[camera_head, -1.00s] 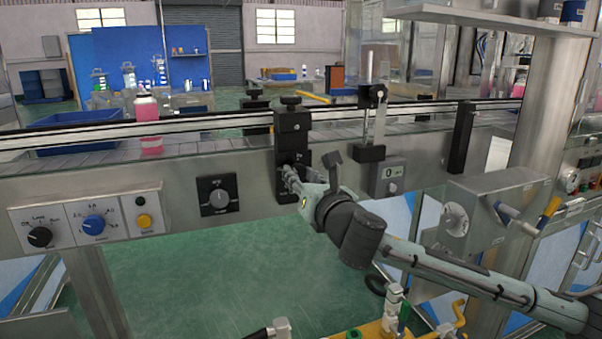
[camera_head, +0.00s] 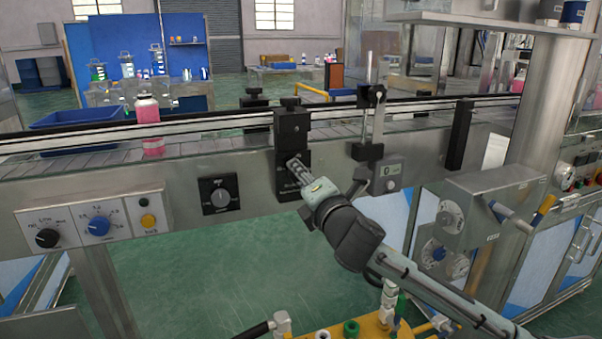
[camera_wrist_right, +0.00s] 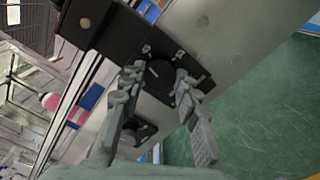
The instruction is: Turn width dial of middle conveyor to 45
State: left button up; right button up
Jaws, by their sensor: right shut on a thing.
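The black width dial panel (camera_head: 283,190) is on the front of the middle conveyor (camera_head: 240,165), below a black block. My right gripper (camera_head: 295,165) reaches up to this panel from the lower right. In the right wrist view, the round black dial (camera_wrist_right: 160,76) sits between the two fingers of my right gripper (camera_wrist_right: 158,82), which are shut on its sides. The fingers and wrist cover much of the dial in the head view, and I cannot read its setting. My left gripper is not in view.
Another black dial (camera_head: 220,194) is to the left, with a control panel (camera_head: 95,222) of knobs beyond it. A small grey display box (camera_head: 387,176) is on the right. A pink bottle (camera_head: 148,110) stands on the conveyor. Yellow equipment (camera_head: 370,328) is below my arm.

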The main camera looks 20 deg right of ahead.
jog(key=shift+m, duration=0.8)
jog(key=o, duration=1.2)
jog(key=shift+c, duration=0.2)
jog(key=s, duration=1.2)
jog(key=shift+d, duration=0.2)
